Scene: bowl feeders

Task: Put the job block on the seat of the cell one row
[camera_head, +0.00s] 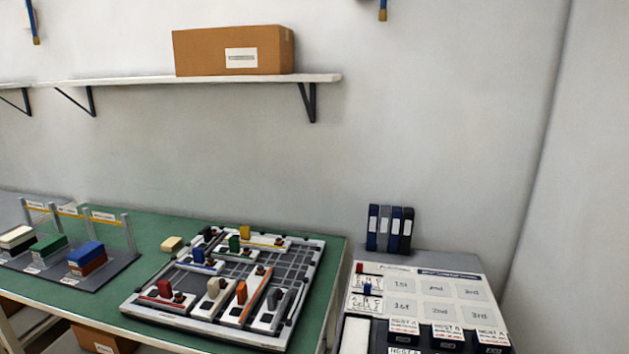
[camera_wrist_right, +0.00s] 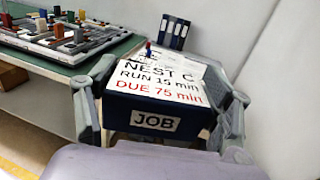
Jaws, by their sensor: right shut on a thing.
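In the right wrist view my right gripper (camera_wrist_right: 162,108) is shut on a dark blue job block (camera_wrist_right: 195,128). Its front label reads JOB and its white top reads NEST C, RUN 15 min, DUE 75 min. The block hides much of what lies beyond it. In the head view a white sequence board (camera_head: 462,290) lies on the right-hand table, with two rows of cells marked 1st, 2nd and 3rd. The upper 1st cell (camera_head: 401,285) looks bare. Neither gripper shows in the head view.
Several job blocks with NEST cards (camera_head: 441,334) stand at the board's near edge. Small red (camera_head: 360,267) and blue (camera_head: 367,288) pieces stand at its left. Binders (camera_head: 390,228) stand behind it. A peg board (camera_head: 225,285) with coloured blocks lies on the green table (camera_head: 150,228).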

